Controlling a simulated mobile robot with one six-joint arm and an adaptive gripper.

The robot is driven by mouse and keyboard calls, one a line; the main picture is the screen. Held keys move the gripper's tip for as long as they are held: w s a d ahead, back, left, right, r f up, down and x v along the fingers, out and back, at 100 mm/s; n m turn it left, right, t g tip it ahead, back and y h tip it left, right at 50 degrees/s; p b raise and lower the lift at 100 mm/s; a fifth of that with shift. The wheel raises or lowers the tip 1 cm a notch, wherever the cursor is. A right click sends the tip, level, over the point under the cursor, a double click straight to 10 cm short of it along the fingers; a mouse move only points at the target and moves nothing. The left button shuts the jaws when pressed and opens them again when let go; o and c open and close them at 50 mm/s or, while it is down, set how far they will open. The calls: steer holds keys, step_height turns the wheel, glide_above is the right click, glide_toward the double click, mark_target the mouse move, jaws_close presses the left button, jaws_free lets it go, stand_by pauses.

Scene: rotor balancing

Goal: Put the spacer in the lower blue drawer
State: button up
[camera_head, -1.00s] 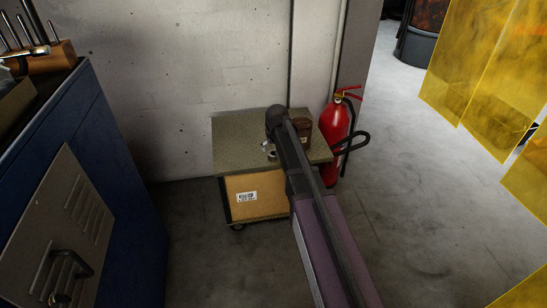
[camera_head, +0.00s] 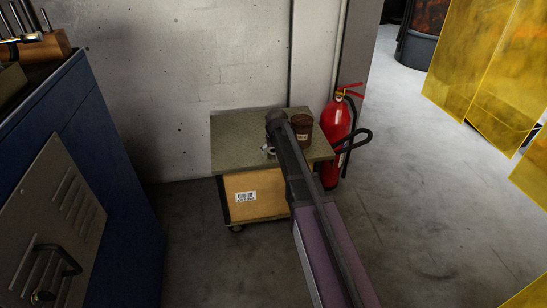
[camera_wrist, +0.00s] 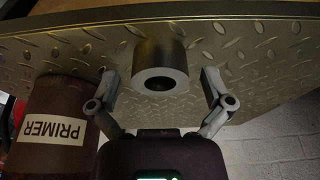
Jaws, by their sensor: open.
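The spacer (camera_wrist: 160,62) is a grey metal cylinder with a round hole, on the diamond-plate top of a small cart. My gripper (camera_wrist: 160,84) is open in the wrist view, with one finger on each side of the spacer's near end and a visible gap on both sides. In the head view my arm hides most of the gripper (camera_head: 267,150) and the spacer cannot be made out. A blue cabinet (camera_head: 110,165) stands at the left edge of the head view; no lower blue drawer can be made out on it.
A brown primer can (camera_wrist: 55,110) stands close beside my gripper; it also shows in the head view (camera_head: 303,126). The cart top (camera_head: 235,140) stands against the wall. A red fire extinguisher (camera_head: 335,125) is right of it. Yellow curtains (camera_head: 480,70) hang at the right.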

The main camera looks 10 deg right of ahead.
stand_by(0.6)
steer(key=c, duration=1.3)
